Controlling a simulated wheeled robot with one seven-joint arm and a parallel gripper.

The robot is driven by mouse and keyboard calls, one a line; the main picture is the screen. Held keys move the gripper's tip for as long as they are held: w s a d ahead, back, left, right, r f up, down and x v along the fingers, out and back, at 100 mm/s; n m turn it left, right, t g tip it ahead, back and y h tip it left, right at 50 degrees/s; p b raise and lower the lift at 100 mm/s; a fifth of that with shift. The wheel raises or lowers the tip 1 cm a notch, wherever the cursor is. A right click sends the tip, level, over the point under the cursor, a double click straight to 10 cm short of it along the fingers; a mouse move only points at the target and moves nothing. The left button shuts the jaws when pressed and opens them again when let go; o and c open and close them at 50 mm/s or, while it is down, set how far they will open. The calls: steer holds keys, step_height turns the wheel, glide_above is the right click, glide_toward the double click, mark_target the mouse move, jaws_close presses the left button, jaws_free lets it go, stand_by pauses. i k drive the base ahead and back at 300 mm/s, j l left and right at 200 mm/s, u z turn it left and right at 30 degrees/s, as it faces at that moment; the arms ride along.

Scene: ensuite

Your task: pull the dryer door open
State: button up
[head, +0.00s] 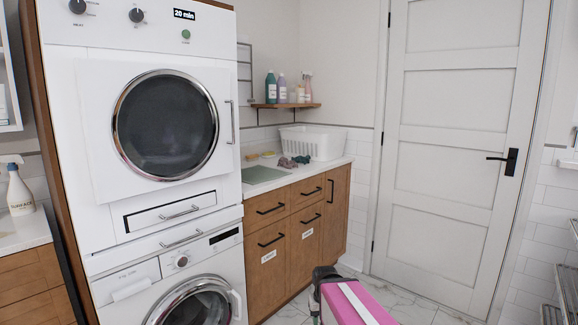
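The dryer (60,130) is the upper white machine of a stack at the left, with a "20 min" display. Its square white door (95,150) has a round dark window with a chrome ring and looks shut. A slim vertical metal handle (232,122) sits at the door's right edge. Nothing touches the handle. A pink and white part of my arm shows at the bottom, right of the stack, low in front of the cabinet.
Below the dryer is a second front-loading machine (125,305). Right of the stack stands a wooden cabinet (285,235) with a counter, a white basket (312,142) and small items. A closed white room door (455,130) stands behind. Tiled floor (405,305) shows at the lower right.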

mark_target(148, 128)
steer(key=u, duration=1.3)
